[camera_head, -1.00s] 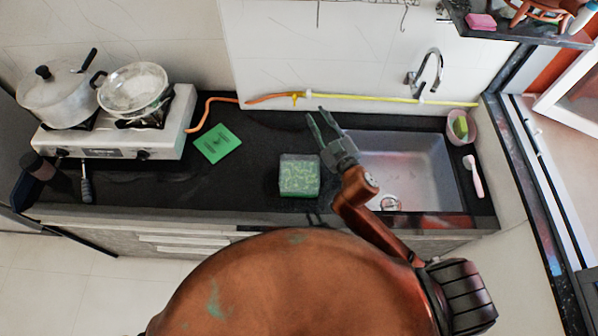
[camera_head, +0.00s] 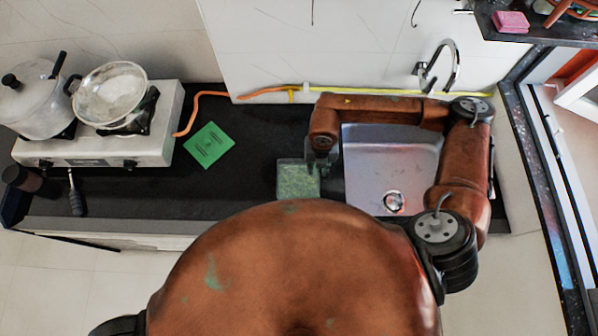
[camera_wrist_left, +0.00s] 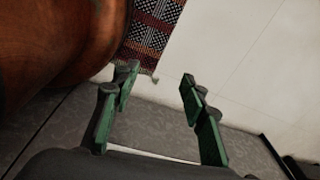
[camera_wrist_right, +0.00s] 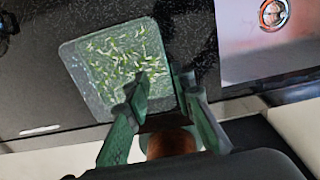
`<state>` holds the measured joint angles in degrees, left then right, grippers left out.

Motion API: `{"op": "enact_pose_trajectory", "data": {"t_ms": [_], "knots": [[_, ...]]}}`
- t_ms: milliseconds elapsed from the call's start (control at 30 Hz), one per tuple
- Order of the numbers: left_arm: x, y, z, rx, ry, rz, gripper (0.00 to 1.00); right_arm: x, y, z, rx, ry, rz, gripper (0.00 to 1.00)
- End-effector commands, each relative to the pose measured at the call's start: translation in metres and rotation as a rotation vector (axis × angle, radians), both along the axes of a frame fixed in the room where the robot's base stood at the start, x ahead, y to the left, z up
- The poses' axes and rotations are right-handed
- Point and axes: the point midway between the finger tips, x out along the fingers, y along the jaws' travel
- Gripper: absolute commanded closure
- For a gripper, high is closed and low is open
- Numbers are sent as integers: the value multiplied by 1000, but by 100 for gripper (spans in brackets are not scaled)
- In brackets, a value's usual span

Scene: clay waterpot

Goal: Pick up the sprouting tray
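The sprouting tray (camera_head: 297,181) is a clear, square tray of green sprouts on the black counter, left of the sink. It also shows in the right wrist view (camera_wrist_right: 112,60). My right gripper (camera_head: 318,172) points down at the tray's right side. In the right wrist view my right gripper (camera_wrist_right: 166,84) is open, its fingers on either side of the tray's right edge, one overlapping the sprouts. Whether they touch it I cannot tell. My left gripper (camera_wrist_left: 160,77) is open and empty, away from the counter; it is not visible in the head view.
The sink (camera_head: 390,168) lies right of the tray, with a faucet (camera_head: 438,68) behind. A green packet (camera_head: 208,145) lies to the left, near the stove (camera_head: 100,140) with its pots. A yellow-orange hose (camera_head: 370,91) runs along the wall.

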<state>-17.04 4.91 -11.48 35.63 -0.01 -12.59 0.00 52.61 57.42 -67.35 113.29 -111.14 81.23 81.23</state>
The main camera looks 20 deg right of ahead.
Motion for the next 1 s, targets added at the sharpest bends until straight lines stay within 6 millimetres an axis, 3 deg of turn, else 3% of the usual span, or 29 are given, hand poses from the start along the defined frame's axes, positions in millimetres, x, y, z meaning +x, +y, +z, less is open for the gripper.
{"op": "enact_pose_trajectory", "data": {"t_ms": [167,467,600,833,1000], "knots": [[-1,6,3,6,1,1,60,-6,-4,-14,-23,-6,-14,78],[-14,-13,12,-14,17,9,60,1,5,-49,-30,-3,-12,78],[-11,-11,13,-11,13,6,60,0,2,-67,-25,-4,-12,78],[8,-2,15,-2,-10,-2,60,-1,-2,-73,-19,-6,-11,78],[4,-3,15,-3,-6,1,60,1,1,-73,-22,-4,-10,84]]}}
